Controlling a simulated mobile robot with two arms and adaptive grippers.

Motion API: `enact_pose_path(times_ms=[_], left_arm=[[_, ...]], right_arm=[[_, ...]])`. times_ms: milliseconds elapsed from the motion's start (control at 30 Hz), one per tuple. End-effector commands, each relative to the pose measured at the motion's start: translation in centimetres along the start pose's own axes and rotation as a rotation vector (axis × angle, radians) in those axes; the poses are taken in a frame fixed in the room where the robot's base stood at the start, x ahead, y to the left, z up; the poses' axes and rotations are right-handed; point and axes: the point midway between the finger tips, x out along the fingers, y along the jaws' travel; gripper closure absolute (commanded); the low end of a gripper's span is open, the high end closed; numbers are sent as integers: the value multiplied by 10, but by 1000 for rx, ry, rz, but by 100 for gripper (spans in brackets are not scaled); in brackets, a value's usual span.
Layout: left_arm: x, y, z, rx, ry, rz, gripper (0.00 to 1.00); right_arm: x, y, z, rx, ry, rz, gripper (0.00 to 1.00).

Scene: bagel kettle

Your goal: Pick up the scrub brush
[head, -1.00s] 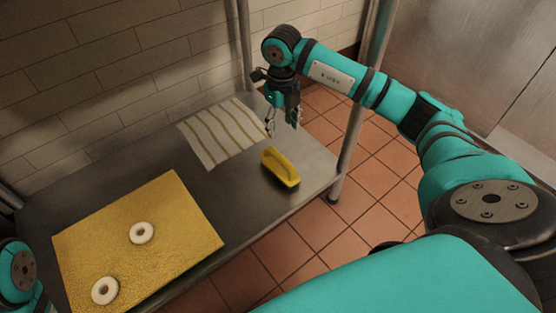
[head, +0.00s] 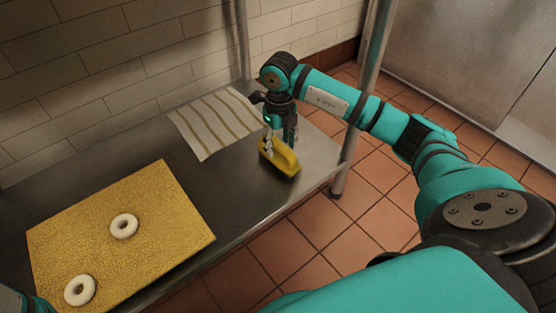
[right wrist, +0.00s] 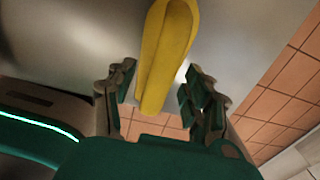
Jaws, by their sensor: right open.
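The yellow scrub brush (head: 281,157) lies on the steel table near its right end. In the right wrist view the brush (right wrist: 167,52) reaches between the two fingers, with a gap on each side. My right gripper (head: 279,146) is open and low over the far end of the brush. In the right wrist view its fingers (right wrist: 160,100) stand apart and hold nothing. My left gripper is out of view; only a bit of my left arm shows at the lower left corner.
A gold board (head: 120,265) with two bagels, one (head: 124,226) near its middle and one (head: 80,290) at the front, covers the left of the table. A striped cloth (head: 214,122) lies behind the brush. A table leg (head: 340,178) and post (head: 366,85) stand at the right.

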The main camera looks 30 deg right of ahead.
Motion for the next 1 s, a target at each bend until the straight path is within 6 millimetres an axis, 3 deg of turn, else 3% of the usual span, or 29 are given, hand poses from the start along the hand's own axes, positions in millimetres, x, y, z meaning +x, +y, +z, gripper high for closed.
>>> enact_pose_path(times_ms=[33,100,400,800,1000], left_arm=[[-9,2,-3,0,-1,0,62],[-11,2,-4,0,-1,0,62],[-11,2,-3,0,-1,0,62],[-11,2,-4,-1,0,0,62],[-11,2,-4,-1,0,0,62]], right_arm=[[11,0,0,0,0,0,48],[14,0,0,1,0,0,48],[14,0,0,1,0,0,48],[14,0,0,1,0,0,100],[14,0,0,1,0,0,100]])
